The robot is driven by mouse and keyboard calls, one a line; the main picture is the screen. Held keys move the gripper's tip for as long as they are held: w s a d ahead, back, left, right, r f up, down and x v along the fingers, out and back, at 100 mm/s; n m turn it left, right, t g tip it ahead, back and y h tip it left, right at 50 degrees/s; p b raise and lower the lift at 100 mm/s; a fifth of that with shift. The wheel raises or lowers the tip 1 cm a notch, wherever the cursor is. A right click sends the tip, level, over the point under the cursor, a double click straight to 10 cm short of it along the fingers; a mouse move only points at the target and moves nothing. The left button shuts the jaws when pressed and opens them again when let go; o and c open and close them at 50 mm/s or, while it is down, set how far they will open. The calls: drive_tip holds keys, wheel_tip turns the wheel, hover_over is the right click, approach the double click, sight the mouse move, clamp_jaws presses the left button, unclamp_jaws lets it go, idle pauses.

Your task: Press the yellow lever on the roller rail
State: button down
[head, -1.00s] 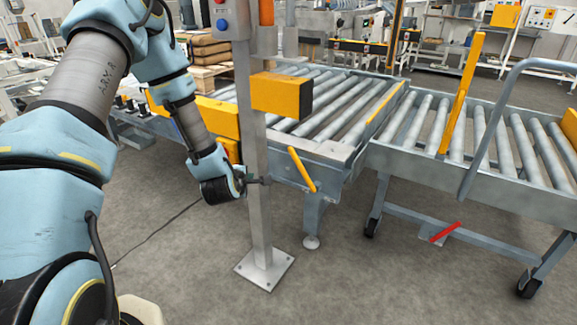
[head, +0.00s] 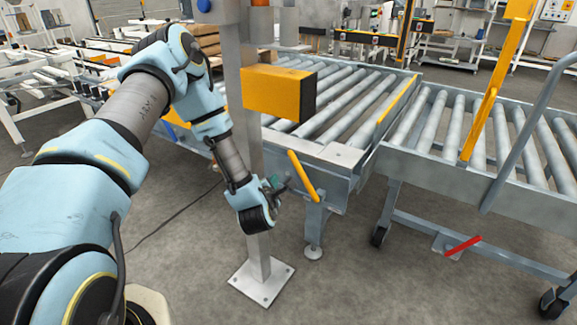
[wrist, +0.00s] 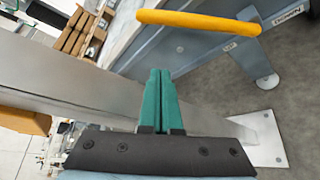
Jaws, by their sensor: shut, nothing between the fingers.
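The yellow lever (head: 304,177) is a slanted bar on the near end of the roller rail (head: 330,152), with its upper end to the left. In the wrist view the lever (wrist: 200,22) lies across the top, beyond my fingertips and a little to the right. My gripper (head: 276,184) is just left of the lever in the head view, apart from it as far as I can see. In the wrist view its green fingers (wrist: 160,75) are together and empty. A label reading "DOWN" (wrist: 288,15) is beside the lever's right end.
A grey post (head: 250,130) on a floor plate (head: 262,283) stands close by my gripper and carries a yellow box (head: 278,93). A wheeled roller cart (head: 470,170) with a red pedal (head: 463,246) is to the right.

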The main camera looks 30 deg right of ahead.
sight(304, 177)
drive_tip(key=w+d+p, duration=0.1)
drive_tip(key=w+d, duration=0.4)
drive_tip(key=d, duration=0.2)
drive_tip(key=shift+w+d+f, duration=0.2)
drive_tip(key=shift+d+f, duration=0.15)
idle(0.5)
